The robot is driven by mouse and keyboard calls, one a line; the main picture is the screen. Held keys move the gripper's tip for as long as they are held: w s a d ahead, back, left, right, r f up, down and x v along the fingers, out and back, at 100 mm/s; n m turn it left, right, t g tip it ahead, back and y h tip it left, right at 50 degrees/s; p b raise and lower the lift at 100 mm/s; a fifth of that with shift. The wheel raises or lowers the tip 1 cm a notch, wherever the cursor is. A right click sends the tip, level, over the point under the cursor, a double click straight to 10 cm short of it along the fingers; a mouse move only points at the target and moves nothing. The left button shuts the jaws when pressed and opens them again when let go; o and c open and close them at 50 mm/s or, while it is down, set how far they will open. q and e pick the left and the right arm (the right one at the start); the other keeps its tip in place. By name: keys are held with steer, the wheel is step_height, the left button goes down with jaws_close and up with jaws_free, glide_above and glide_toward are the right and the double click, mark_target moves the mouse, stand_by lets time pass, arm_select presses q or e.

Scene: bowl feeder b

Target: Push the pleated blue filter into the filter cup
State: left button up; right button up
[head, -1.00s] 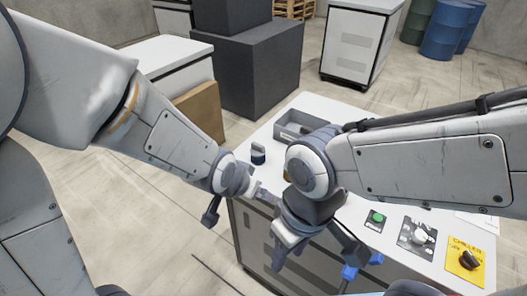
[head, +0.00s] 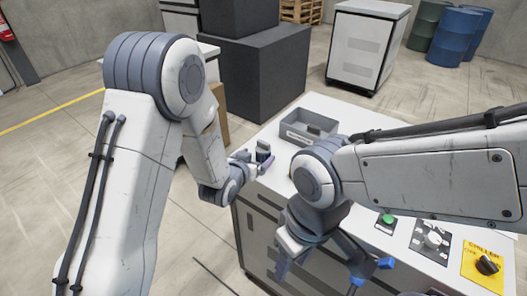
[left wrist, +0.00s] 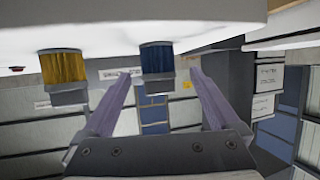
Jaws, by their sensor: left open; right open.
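The pleated blue filter (left wrist: 157,58) stands on the table with a grey cap, seen upside down in the left wrist view. In the head view it is a small dark upright shape (head: 263,148) at the table's left edge. My left gripper (head: 256,161) is open, with one finger on each side of the filter in the wrist picture; I cannot tell whether it touches. My right gripper (head: 318,260) is open and empty in front of the table's front side. I cannot make out the filter cup for certain.
A yellow pleated filter (left wrist: 63,68) with a similar grey cap stands beside the blue one. A grey labelled bin (head: 322,123) sits at the table's back. A green button (head: 388,219), a dial plate (head: 431,238) and a yellow switch panel (head: 483,275) lie to the right.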

mark_target(260, 153)
arm_select(q)
steer(key=p+x, duration=0.1)
steer(key=x, duration=0.3)
steer(key=shift+w+d+r+p, duration=0.1)
steer(key=shift+w+d+p, duration=0.15)
steer(key=shift+p, duration=0.1)
steer(key=shift+w+d, duration=0.1)
steer(key=shift+w, duration=0.1)
steer(key=c, duration=1.5)
